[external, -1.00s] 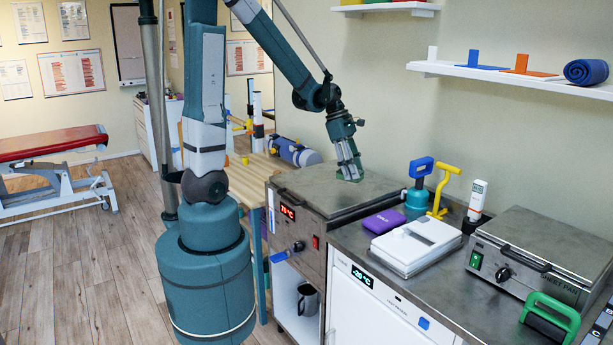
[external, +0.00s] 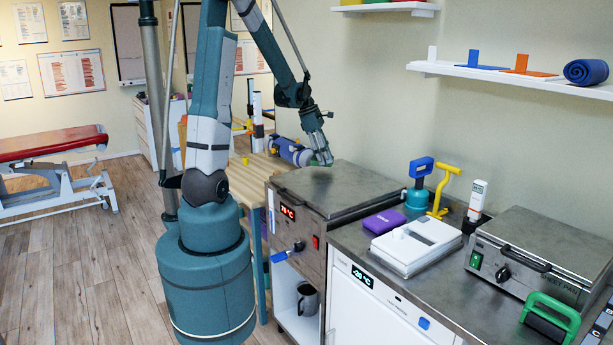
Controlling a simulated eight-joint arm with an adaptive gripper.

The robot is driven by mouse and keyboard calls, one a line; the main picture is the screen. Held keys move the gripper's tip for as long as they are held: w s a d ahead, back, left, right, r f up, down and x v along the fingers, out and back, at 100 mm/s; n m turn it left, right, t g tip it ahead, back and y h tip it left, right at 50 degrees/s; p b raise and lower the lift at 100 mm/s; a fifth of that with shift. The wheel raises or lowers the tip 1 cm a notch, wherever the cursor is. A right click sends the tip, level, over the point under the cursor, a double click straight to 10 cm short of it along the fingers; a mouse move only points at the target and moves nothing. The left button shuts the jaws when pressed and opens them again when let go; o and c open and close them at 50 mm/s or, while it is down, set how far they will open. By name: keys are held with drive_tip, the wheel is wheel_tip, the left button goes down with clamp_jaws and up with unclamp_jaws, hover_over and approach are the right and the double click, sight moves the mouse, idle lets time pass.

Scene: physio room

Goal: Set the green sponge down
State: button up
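The green sponge (external: 321,162) is at the fingertips of my gripper (external: 320,154), over the back left corner of the steel heater lid. It is small in the picture and partly covered by the fingers. My gripper points down and looks shut on the sponge. I cannot tell whether the sponge touches the lid or hangs just above or beyond its edge.
The steel heater (external: 348,186) has a broad bare lid. A wooden table (external: 256,182) with a blue roll (external: 291,151) stands behind and left of it. To the right are a purple pack (external: 384,222), a white tray-like box (external: 416,245) and a sheet pan unit (external: 545,250).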

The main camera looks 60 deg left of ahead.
drive_tip(key=s+a+f+n, duration=0.2)
drive_tip(key=s+a, duration=0.2)
drive_tip(key=a, duration=0.9)
drive_tip(key=s+a+f+n+y+b, duration=0.1)
drive_tip(key=s+a, duration=0.4)
drive_tip(key=a, duration=0.9)
drive_tip(key=s+a+f+n+t+b, duration=0.1)
drive_tip(key=s+a+f, duration=0.3)
drive_tip(key=a, duration=0.9)
drive_tip(key=shift+s+a+n, duration=0.15)
drive_tip(key=shift+s+n, duration=0.5)
drive_tip(key=shift+n, duration=0.15)
drive_tip(key=shift+y, duration=0.3)
drive_tip(key=shift+f+b, duration=0.7)
drive_tip(key=shift+f, duration=2.4)
drive_tip(key=shift+f+b, duration=0.4)
drive_tip(key=shift+f, duration=1.45)
drive_tip(key=shift+f, duration=0.15)
